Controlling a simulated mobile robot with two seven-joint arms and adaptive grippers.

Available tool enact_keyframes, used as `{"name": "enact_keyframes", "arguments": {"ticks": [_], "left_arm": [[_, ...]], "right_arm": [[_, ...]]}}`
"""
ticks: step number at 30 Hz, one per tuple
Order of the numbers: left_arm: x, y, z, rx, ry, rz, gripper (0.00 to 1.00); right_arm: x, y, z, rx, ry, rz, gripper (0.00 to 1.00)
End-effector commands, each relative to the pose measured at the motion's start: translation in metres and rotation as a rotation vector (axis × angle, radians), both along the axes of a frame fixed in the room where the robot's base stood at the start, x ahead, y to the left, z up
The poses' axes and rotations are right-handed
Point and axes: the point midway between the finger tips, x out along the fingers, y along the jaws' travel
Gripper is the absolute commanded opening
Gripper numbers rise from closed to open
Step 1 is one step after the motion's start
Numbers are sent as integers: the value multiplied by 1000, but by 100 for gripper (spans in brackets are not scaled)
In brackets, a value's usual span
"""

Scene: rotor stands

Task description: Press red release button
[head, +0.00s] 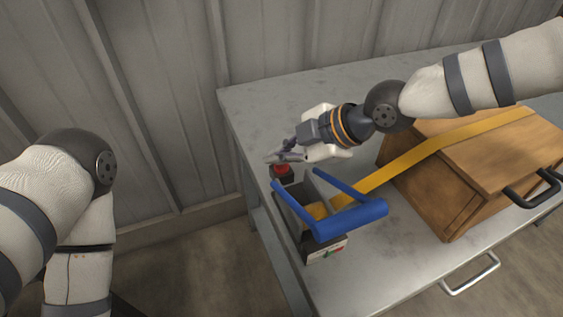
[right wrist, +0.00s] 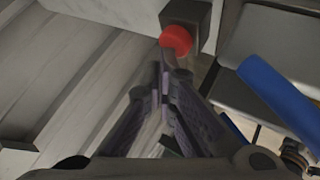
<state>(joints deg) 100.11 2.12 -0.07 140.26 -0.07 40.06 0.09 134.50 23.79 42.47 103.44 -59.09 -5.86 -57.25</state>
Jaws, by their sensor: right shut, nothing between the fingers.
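The red release button (head: 282,169) sits on a small dark box near the left edge of the grey table, beside the strap device. In the right wrist view the red button (right wrist: 176,39) shows just beyond my fingertips. My right gripper (head: 272,158) is shut and empty, its fingertips close above the button in the head view. In the right wrist view the shut fingers (right wrist: 163,70) reach toward the button's lower edge; I cannot tell whether they touch it. My left gripper is out of view; only part of my left arm shows.
A grey strap device with a blue handle (head: 350,219) stands right beside the button. A yellow strap (head: 400,161) runs from it over a wooden case (head: 480,170) with black handles. The grey table (head: 250,105) is clear at its back left. A corrugated wall stands behind.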

Motion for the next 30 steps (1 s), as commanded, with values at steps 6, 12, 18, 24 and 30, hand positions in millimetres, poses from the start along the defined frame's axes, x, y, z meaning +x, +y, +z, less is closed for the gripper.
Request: {"name": "enact_keyframes", "arguments": {"ticks": [6,12,18,24,30], "left_arm": [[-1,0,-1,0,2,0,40],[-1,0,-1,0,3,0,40],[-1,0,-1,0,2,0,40],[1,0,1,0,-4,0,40],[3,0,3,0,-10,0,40]], "right_arm": [[0,0,-3,0,0,0,0],[0,0,-5,0,0,0,0],[0,0,-4,0,0,0,0],[0,0,4,0,-1,0,0],[0,0,12,0,-1,1,0]]}}
